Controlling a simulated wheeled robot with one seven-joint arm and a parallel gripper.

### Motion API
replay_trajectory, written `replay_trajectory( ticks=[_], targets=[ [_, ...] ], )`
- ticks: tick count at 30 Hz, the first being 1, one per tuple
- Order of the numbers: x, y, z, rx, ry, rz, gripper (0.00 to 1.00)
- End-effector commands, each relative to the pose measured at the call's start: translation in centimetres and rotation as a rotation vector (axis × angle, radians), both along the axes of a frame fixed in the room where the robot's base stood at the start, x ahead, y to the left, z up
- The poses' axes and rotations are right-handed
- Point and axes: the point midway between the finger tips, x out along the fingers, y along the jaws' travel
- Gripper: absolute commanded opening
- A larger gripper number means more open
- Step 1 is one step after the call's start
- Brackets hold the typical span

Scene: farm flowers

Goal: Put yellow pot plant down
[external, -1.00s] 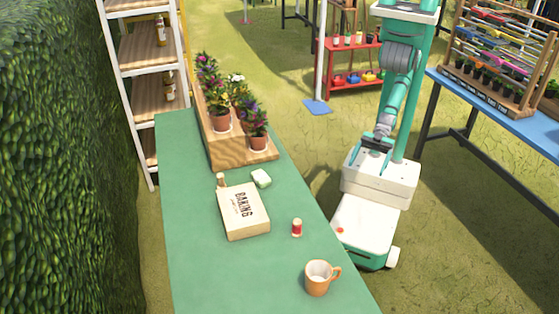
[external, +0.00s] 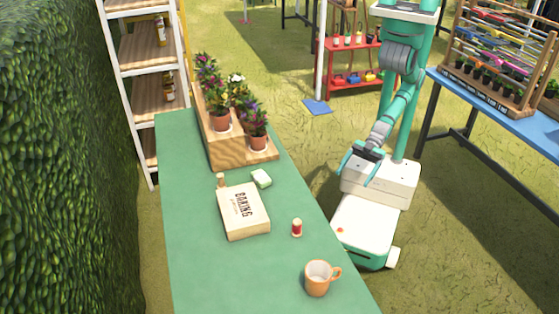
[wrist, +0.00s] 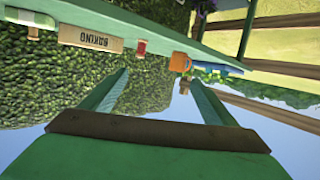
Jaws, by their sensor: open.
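My gripper (external: 358,171) is open and empty, held over my base to the right of the green table. In the wrist view its two fingers stand apart with nothing between them (wrist: 160,78). I cannot make out a yellow pot plant. Several potted plants stand on a stepped wooden stand (external: 224,150) at the table's far end. Among them are a purple-flowered plant (external: 253,115) in a terracotta pot, a red-flowered plant (external: 218,95) and small white flowers (external: 236,78) partly hidden behind.
A hedge (external: 60,180) lines the left. A blue table (external: 510,120) stands right.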

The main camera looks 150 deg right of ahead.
Motion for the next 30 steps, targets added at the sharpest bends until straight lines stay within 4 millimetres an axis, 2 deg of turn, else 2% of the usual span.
replay_trajectory(
  ticks=[1, 6, 11, 15, 19, 23, 30],
  targets=[
    [1.5, -1.5, -0.1, -0.009, -0.003, -0.04, 0.81],
    [5.3, -6.5, -0.5, -0.03, 0.019, -0.167, 0.81],
    [8.0, -12.2, -0.1, -0.043, 0.038, -0.301, 0.81],
    [9.5, -17.8, 0.8, -0.045, 0.052, -0.428, 0.81],
    [10.0, -23.2, 2.2, -0.042, 0.061, -0.553, 0.81],
    [9.7, -28.8, 4.1, -0.031, 0.068, -0.686, 0.81],
    [6.8, -38.6, 8.6, 0.013, 0.062, -0.939, 0.81]
  ],
)
